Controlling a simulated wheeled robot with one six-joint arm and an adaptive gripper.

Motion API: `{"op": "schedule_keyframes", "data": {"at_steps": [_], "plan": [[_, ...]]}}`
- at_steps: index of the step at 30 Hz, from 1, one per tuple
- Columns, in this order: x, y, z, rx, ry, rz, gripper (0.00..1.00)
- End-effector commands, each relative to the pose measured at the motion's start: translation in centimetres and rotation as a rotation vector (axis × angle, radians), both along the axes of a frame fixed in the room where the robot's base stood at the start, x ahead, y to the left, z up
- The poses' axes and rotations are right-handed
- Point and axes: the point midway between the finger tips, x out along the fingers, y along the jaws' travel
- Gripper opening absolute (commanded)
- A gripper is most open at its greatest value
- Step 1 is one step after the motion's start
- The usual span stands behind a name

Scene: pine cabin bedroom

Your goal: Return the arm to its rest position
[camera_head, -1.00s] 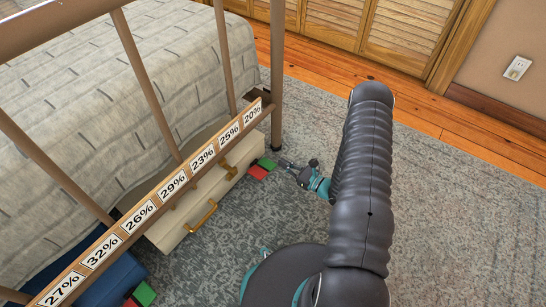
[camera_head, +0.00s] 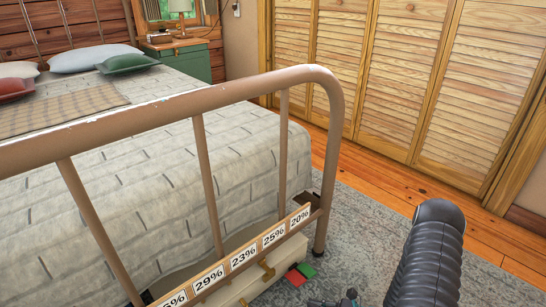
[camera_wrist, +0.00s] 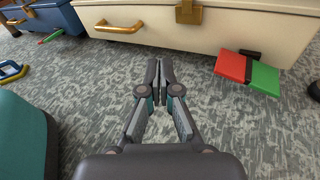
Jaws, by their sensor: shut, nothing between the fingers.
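My arm's dark ribbed link fills the lower right of the head view. My gripper (camera_wrist: 159,72) shows in the middle of the wrist view, its fingertips together with nothing between them. It is over the grey carpet, in front of a cream chest (camera_wrist: 190,28) with brass handles, and does not appear to touch it. In the head view only a small part of the gripper's end shows at the bottom edge, so its fingertips are cut off or hidden there.
The bed's brown metal footboard (camera_head: 208,97) carries a strip of percentage labels (camera_head: 243,257). A red and green object (camera_wrist: 248,72) lies by the chest, and also shows in the head view (camera_head: 299,275). A blue chest (camera_wrist: 55,18) stands left. Carpet (camera_head: 375,205) is open toward the louvred doors (camera_head: 400,80).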

Motion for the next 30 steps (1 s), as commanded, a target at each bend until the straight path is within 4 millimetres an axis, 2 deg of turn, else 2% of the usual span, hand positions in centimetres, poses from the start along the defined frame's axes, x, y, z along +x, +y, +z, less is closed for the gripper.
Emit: {"op": "schedule_keyframes", "data": {"at_steps": [1, 6, 11, 18, 30], "plan": [[-0.7, 0.3, 1.3, -0.022, -0.012, 0.065, 0.0], [-3.4, 0.9, 5.0, -0.109, -0.059, 0.283, 0.0], [-5.7, 0.8, 8.9, -0.226, -0.131, 0.493, 0.0], [-8.4, -0.4, 14.5, -0.427, -0.26, 0.766, 0.0], [-10.9, -3.3, 23.4, -0.796, -0.496, 1.117, 0.0]]}}
